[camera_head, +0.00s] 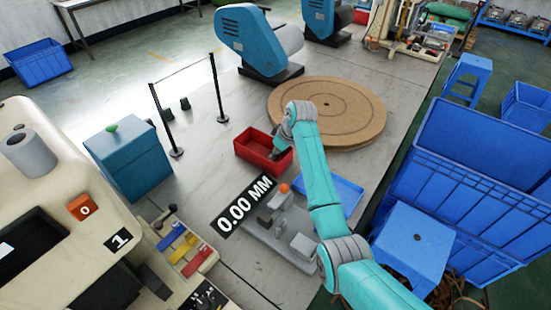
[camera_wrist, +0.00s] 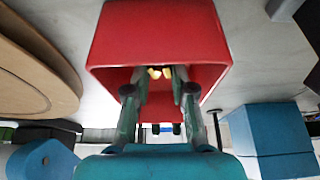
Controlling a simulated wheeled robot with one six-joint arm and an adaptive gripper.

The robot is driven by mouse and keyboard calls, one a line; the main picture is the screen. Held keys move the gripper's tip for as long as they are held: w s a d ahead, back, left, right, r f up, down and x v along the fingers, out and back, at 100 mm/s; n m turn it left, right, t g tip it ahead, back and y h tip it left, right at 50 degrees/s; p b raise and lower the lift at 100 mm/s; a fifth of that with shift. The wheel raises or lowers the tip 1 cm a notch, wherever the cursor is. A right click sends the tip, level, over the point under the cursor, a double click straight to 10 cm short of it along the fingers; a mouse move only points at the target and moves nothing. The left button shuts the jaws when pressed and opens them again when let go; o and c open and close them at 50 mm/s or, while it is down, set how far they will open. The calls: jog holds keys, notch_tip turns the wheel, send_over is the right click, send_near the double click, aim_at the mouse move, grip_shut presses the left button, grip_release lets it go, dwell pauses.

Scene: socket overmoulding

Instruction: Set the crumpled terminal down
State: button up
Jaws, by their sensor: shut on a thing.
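A red bin (camera_head: 257,164) stands on the grey table, and my gripper (camera_head: 277,153) reaches down into it. In the wrist view the red bin (camera_wrist: 155,32) surrounds the fingertips of my gripper (camera_wrist: 160,76). A small yellow, brass-like piece, the crumpled terminal (camera_wrist: 155,73), shows between the fingertips, and my gripper is shut on it. Its exact shape is too small to make out. In the head view the terminal is hidden by my gripper and the bin. I cannot tell whether it touches the bin floor.
A round wooden turntable (camera_head: 327,88) lies just behind and right of the bin. A blue tray (camera_head: 347,186) lies to the right, under my arm. A gauge with a "0.00 MM" display (camera_head: 245,206) stands in front. A teal box (camera_head: 128,160) and black posts are at left.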

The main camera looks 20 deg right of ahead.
jog(key=shift+f, duration=1.45)
jog(key=o, duration=0.8)
jog(key=shift+f, duration=0.1)
jog(key=v, duration=1.2)
